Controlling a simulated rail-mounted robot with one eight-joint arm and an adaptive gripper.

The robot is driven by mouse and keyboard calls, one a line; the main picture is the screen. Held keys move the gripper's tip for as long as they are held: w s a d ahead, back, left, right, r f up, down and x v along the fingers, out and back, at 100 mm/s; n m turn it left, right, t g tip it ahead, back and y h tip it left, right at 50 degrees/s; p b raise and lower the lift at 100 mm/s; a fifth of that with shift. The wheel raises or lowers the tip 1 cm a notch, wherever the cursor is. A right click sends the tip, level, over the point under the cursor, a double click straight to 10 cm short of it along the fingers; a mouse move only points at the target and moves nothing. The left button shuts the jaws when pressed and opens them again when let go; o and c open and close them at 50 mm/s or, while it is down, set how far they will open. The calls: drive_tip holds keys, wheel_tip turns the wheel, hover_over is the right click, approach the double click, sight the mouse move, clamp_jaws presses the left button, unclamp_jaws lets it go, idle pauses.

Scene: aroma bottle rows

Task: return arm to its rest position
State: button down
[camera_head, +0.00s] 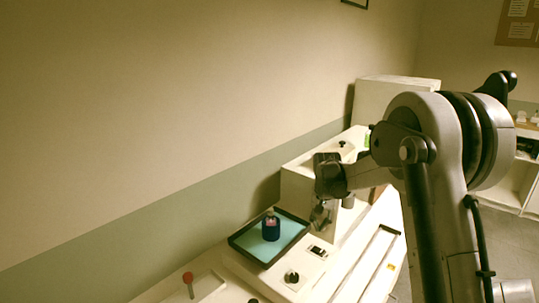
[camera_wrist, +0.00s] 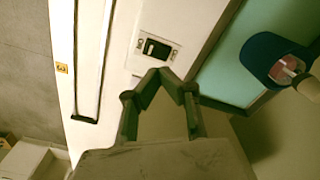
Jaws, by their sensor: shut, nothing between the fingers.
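My gripper (camera_head: 322,222) is shut and empty. It hangs above the white bench, to the right of the black-rimmed tray in the head view. In the wrist view my gripper (camera_wrist: 162,74) has its fingertips together with nothing between them. A dark blue bottle (camera_head: 271,230) stands upright in the tray, apart from my gripper. It also shows in the wrist view, as a blue bottle (camera_wrist: 262,56) with a pink part and a pale top. My arm reaches in from the right of the head view.
The tray (camera_head: 240,249) has a teal floor. A switch (camera_head: 318,251) and a black knob (camera_head: 292,276) sit on the white bench beside it. A red-topped stick (camera_head: 188,279) is at front left. A white block (camera_head: 300,188) stands close behind my gripper. A slotted rail runs along the right.

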drive_tip(key=s+r+n+t+b, duration=0.1)
drive_tip(key=s+r+t, duration=0.1)
drive_tip(key=s+r, duration=0.7)
drive_tip(key=s+r+t+b, duration=0.1)
drive_tip(key=s+r+b, duration=0.1)
drive_tip(key=s+r, duration=0.65)
drive_tip(key=s+f+t+b, duration=0.1)
drive_tip(key=s+f, duration=0.2)
drive_tip(key=s, duration=0.8)
drive_tip(key=s+f+n+t+b, duration=0.1)
drive_tip(key=s+f+t, duration=0.1)
drive_tip(key=s, duration=0.9)
drive_tip(key=shift+f+t, duration=0.3)
drive_tip(key=shift+f, duration=0.55)
